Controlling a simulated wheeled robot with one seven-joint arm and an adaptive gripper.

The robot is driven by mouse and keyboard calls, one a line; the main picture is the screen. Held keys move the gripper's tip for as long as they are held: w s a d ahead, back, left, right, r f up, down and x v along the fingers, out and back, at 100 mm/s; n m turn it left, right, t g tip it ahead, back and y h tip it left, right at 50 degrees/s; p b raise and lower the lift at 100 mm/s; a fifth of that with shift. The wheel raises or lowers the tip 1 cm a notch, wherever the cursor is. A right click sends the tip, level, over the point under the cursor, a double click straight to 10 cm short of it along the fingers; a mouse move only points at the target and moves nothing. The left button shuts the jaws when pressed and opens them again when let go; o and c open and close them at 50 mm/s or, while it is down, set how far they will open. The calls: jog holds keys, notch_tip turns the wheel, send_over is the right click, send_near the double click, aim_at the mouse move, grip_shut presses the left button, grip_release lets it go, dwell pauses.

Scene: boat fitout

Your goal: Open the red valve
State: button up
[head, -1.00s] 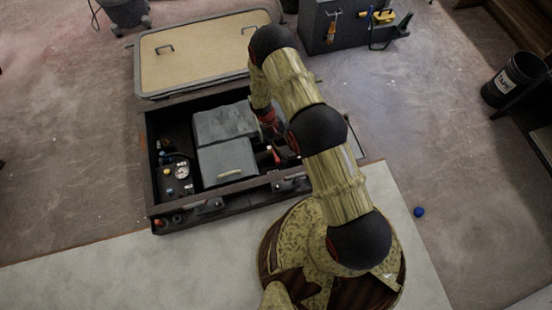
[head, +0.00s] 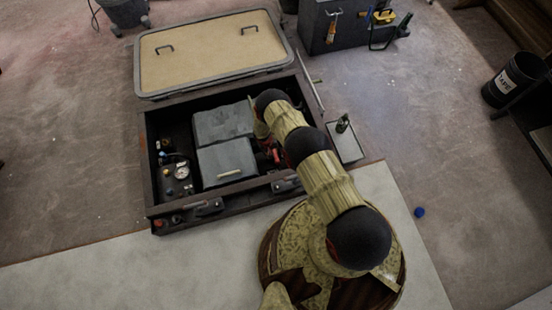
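An open, dark-framed floor box (head: 160,211) lies beside my base. Red parts (head: 268,150) show at its right inside, partly behind my arm. They are too small and too covered to tell the red valve from red parts of my wrist. My arm reaches over the right side of the box and bends down into it. My gripper is hidden behind my arm links and these red parts, so its fingers cannot be made out. Whether it touches the valve cannot be seen.
Grey cases (head: 228,163) fill the middle of the box. A gauge (head: 182,172) with small knobs is at its left. A tan lid (head: 205,52) lies behind it. A small tray (head: 346,143) with a dark green item stands at the right. A blue ball (head: 419,212) lies on the floor.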

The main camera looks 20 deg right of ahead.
aim_at(276, 159)
jog(key=f+b, duration=0.1)
jog(key=f, duration=0.1)
jog(key=d+f+b, duration=0.1)
jog(key=f, duration=0.2)
jog(key=f+b, duration=0.1)
jog(key=f, duration=0.1)
jog(key=shift+d+f+b, duration=0.2)
jog(key=shift+d+b, duration=0.05)
jog(key=shift+b, duration=0.1)
grip_shut()
dwell(0.6)
